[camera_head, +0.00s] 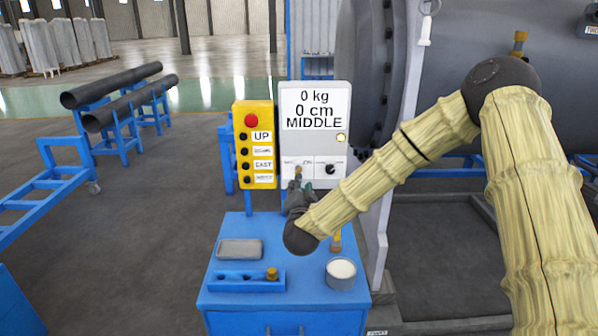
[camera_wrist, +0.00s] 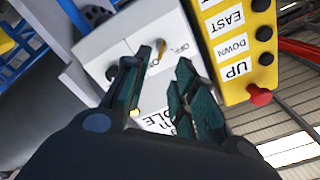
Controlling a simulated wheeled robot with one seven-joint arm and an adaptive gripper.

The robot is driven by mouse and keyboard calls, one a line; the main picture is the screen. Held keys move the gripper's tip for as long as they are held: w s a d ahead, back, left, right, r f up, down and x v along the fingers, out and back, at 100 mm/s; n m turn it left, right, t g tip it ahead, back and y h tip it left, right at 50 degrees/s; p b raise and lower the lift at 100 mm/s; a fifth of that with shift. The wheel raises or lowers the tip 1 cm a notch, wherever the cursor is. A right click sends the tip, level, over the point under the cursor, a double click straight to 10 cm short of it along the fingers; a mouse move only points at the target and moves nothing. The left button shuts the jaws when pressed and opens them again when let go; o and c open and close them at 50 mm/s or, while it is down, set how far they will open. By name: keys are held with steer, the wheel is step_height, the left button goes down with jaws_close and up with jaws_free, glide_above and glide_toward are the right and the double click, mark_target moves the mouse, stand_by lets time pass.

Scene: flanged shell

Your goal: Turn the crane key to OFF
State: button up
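The crane key (camera_head: 298,170) is a small brass-coloured piece on the lower left of the white control panel (camera_head: 315,112). In the wrist view the key (camera_wrist: 161,50) stands out from the panel close to an "OFF" label (camera_wrist: 181,48). My gripper (camera_head: 297,187) is just below the key in the head view. In the wrist view its two dark green fingers (camera_wrist: 164,68) are apart, with the key showing in the gap near their tips. I see no grip on the key. The exact key angle is hard to tell.
A black knob (camera_head: 330,169) sits right of the key. A yellow button box (camera_head: 255,145) with a red button is on the left. The blue cabinet (camera_head: 246,305) below holds a grey block (camera_head: 239,249), a white-filled cup (camera_head: 341,273) and a blue holder (camera_head: 240,281). A large flanged shell (camera_head: 455,80) stands right.

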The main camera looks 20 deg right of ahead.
mark_target(298, 171)
steer(key=p+x, duration=0.3)
steer(key=x, duration=0.6)
steer(key=shift+w, duration=0.2)
steer(key=shift+a+f, duration=0.1)
jaws_close()
